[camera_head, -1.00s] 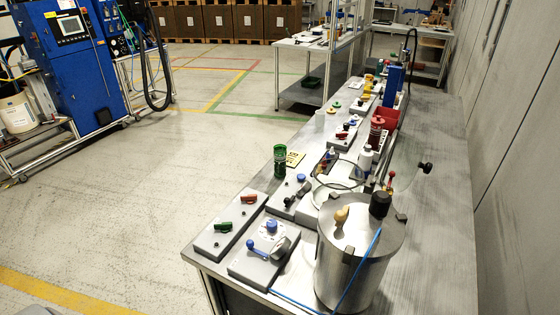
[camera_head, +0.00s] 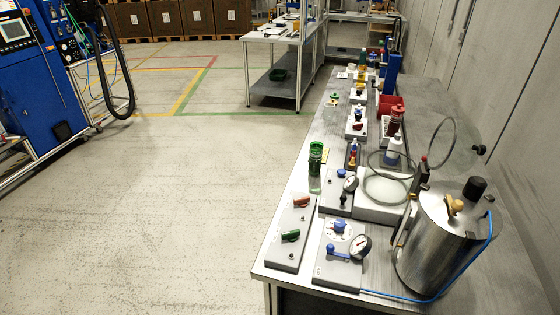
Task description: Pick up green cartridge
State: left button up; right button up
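The green cartridge (camera_head: 315,158) stands upright near the left edge of the long workbench (camera_head: 285,215), at the middle of the picture. It has a lighter, clear-looking lower part. It stands just behind the grey boxes with valves and dials. Neither of my grippers shows in the head view.
Grey valve boxes (camera_head: 292,240) and a gauge box (camera_head: 341,256) stand at the bench's near end. A steel drum (camera_head: 440,240) with a blue hose stands at the right. The floor left of the bench is clear.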

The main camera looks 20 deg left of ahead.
aim_at(316, 149)
jog(key=i+j, duration=0.15)
jog(key=j, duration=0.3)
jog(key=i+j, duration=0.1)
jog(key=j, duration=0.3)
jog(key=i+j, duration=0.15)
jog(key=j, duration=0.3)
jog(key=i+j, duration=0.1)
jog(key=j, duration=0.3)
jog(key=i+j+z, duration=0.1)
jog(key=j, duration=0.35)
jog(key=i+j, duration=0.15)
jog(key=j, duration=0.3)
